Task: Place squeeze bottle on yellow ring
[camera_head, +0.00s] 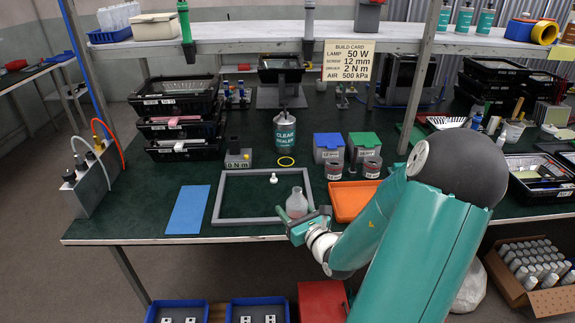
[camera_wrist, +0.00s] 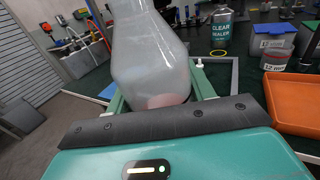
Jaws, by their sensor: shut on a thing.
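The squeeze bottle (camera_head: 297,203) is translucent grey-white and looks upright at the front edge of the grey frame. My gripper (camera_head: 300,222) is shut on it, and its body fills the upper middle of the wrist view (camera_wrist: 150,55). I cannot tell whether its base touches the bench. The yellow ring (camera_head: 286,161) lies flat on the green bench top, beyond the frame and well behind the bottle. In the wrist view the ring (camera_wrist: 219,53) shows at the upper right, in front of the Clear Sealer can.
The Clear Sealer can (camera_head: 285,132) stands just behind the ring. A grey frame (camera_head: 217,198) surrounds a small white piece (camera_head: 273,178). An orange tray (camera_head: 345,212) lies right of my gripper, a blue mat (camera_head: 188,209) at left. Lidded bins (camera_head: 328,148) stand right of the ring.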

